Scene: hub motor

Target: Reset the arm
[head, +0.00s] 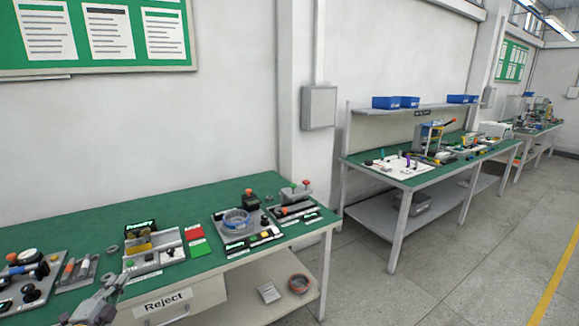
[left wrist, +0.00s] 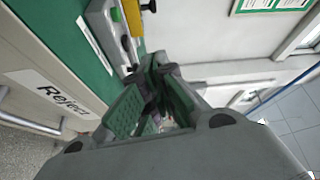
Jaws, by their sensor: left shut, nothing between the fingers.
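My left gripper (head: 118,284) is at the lower left of the head view, in front of the table's front edge and above the Reject drawer. Its arm comes in from the bottom edge. In the left wrist view the fingers (left wrist: 155,78) are together with nothing between them, close to the table edge. My right gripper is in neither view. A round blue and grey part (head: 236,221), which may be the hub motor, sits on a grey fixture plate on the green table (head: 100,233).
The drawer labelled Reject (head: 167,302) is below the table edge, beside my gripper. A red and green card (head: 198,246), a grey tray (head: 150,262) and tool holders (head: 75,272) stand on the table. A lower shelf (head: 240,302) holds a ring (head: 299,283). Another bench (head: 440,164) stands at the right.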

